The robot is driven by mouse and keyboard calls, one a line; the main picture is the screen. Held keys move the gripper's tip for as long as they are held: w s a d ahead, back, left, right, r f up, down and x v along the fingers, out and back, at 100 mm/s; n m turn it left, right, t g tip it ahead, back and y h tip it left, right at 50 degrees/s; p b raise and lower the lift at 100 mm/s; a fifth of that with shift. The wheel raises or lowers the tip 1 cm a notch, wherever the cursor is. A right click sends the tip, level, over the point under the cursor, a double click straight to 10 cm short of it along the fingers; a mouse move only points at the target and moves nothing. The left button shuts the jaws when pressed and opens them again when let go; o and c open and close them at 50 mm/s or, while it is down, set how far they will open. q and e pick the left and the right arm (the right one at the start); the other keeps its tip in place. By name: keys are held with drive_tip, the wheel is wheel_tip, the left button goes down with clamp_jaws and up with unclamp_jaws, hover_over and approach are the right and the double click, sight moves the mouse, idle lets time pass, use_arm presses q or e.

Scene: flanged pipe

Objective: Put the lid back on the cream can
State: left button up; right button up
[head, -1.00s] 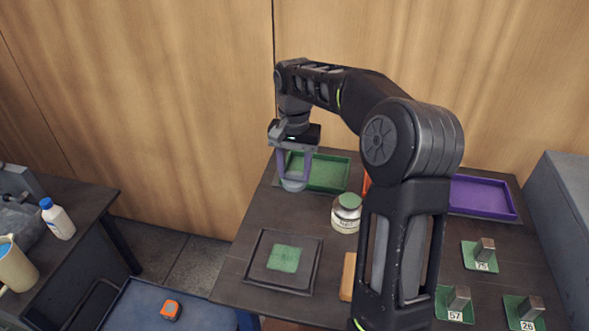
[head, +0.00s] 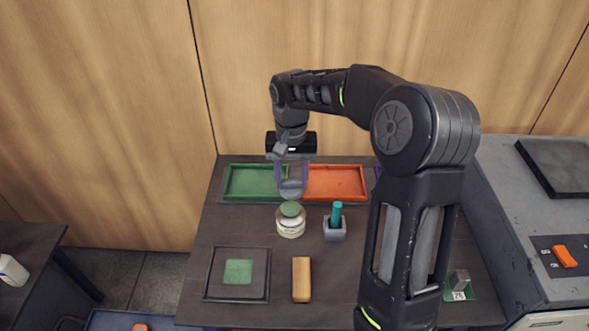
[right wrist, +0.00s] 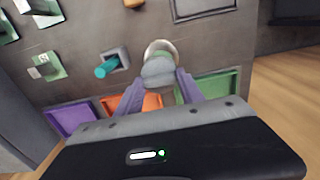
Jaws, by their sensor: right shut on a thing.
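In the right wrist view the lid (right wrist: 158,72) sits between the purple fingers (right wrist: 160,88) and covers much of the can (right wrist: 160,48). I cannot tell the exact height gap between lid and can. My left gripper is not in view.
Green (head: 250,181) and orange (head: 338,182) trays lie at the back. A grey holder with a teal peg (head: 335,229) stands right of the can. A dark tray with a green pad (head: 238,271) and a tan block (head: 301,279) lie in front.

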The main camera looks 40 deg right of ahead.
sight(290, 187)
drive_tip(key=shift+w+a, duration=0.1)
drive_tip(key=shift+a, duration=0.05)
drive_tip(key=shift+f, duration=0.1)
wheel_tip(290, 187, down, 4)
drive_tip(key=b, duration=0.3)
drive_tip(key=shift+f+b, duration=0.85)
drive_tip(key=shift+f, duration=0.2)
drive_tip(key=shift+f, duration=0.15)
idle(1.6)
drive_tip(key=o, duration=1.4)
